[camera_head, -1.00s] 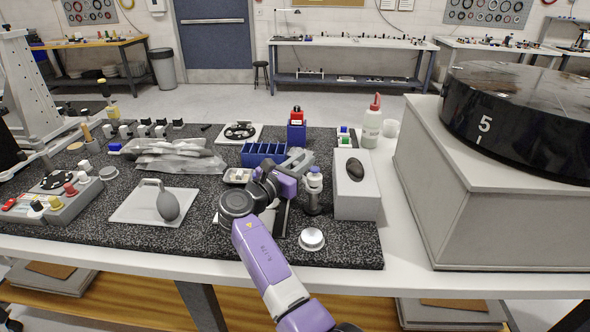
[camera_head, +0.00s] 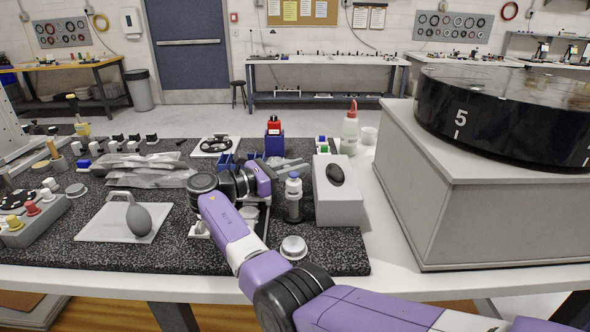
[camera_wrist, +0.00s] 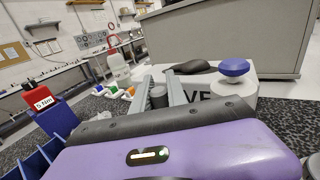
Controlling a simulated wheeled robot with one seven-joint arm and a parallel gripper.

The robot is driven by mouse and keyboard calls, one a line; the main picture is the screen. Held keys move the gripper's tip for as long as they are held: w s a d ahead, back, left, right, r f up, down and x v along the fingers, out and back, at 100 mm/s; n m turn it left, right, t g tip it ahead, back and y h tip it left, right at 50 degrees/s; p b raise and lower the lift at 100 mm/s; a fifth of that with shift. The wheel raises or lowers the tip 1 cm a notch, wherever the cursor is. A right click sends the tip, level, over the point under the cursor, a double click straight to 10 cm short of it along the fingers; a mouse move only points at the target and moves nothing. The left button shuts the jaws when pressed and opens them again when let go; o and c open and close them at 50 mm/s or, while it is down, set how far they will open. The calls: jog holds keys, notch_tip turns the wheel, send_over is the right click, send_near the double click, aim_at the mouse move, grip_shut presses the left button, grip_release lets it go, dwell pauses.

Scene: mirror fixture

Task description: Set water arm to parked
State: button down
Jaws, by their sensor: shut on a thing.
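I cannot pick out a part that is clearly the water arm. The cylinder's lower part is hidden by the gripper body. A white box (camera_head: 337,203) with a dark rounded object (camera_head: 335,174) on top stands right of the bottle.
A blue compartment bin (camera_head: 229,162) and a red-topped blue holder (camera_head: 274,141) stand behind the gripper. A white bottle with a red cap (camera_head: 349,132) is behind the white box. A large black drum (camera_head: 500,125) on a grey plinth stands right. A round metal knob (camera_head: 293,248) sits in front.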

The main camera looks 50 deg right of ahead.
jog(key=shift+f, duration=0.1)
jog(key=c, duration=1.3)
grip_release()
jog(key=shift+b+v, duration=0.65)
jog(key=shift+v, duration=3.25)
jog(key=shift+c, duration=0.3)
